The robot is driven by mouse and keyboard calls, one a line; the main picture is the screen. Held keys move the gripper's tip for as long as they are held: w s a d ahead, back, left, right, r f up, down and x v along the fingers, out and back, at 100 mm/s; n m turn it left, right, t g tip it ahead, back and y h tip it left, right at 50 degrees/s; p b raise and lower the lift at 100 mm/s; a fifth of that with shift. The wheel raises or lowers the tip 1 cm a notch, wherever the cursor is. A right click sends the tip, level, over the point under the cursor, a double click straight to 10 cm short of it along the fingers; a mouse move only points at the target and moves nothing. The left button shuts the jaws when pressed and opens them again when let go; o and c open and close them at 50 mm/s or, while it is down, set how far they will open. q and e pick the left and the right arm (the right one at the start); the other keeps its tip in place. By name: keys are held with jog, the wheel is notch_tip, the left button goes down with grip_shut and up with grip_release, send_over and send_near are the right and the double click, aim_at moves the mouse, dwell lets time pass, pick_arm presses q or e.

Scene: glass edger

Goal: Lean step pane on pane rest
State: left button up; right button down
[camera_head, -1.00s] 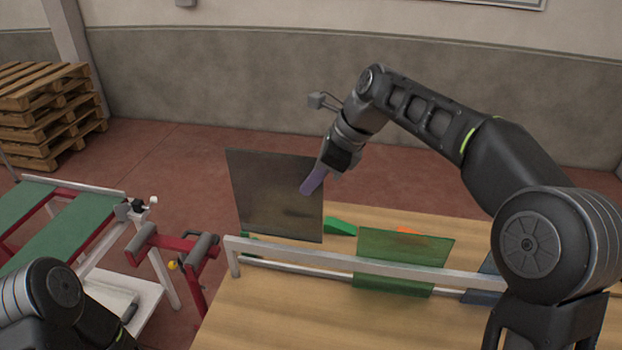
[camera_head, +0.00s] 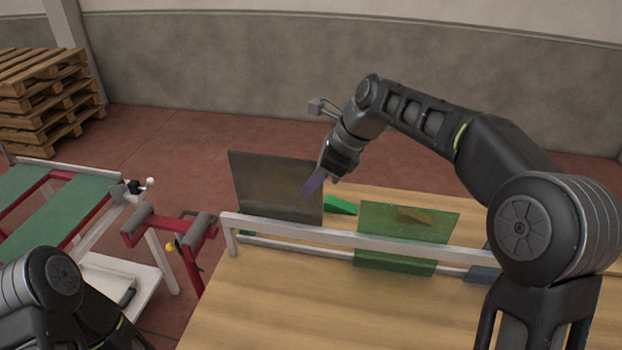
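A dark grey-brown pane (camera_head: 270,184), which I take as the step pane, stands nearly upright at the left end of the pane rest (camera_head: 300,229). Its lower edge is hidden behind the metal rail. My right gripper (camera_head: 313,183), with purplish fingers, is shut on the pane's right edge from above. A green see-through pane (camera_head: 400,238) leans at the rest further right, and a bluish pane (camera_head: 482,275) shows partly beside my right arm. My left arm is at the bottom left; its gripper is out of view.
The rest stands on a wooden table (camera_head: 300,310) with clear room in front. A bright green piece (camera_head: 340,205) lies behind the rail. A brownish piece shows through the green pane. Left are a red stand (camera_head: 165,235) and a green-belted conveyor (camera_head: 70,215). Pallets (camera_head: 45,95) stand behind.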

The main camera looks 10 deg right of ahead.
aim_at(312, 218)
jog(key=shift+w+f+b, duration=0.15)
jog(key=shift+f+b, duration=0.55)
jog(key=shift+f, duration=0.85)
jog(key=shift+w+f+b, duration=0.1)
jog(key=shift+f+b, duration=0.55)
jog(key=shift+f, duration=0.9)
jog(key=shift+d+f, duration=0.1)
jog(key=shift+f, duration=0.4)
jog(key=c, duration=1.5)
grip_release()
jog(key=shift+f, duration=0.1)
jog(key=shift+c, duration=0.2)
jog(key=shift+f, duration=0.1)
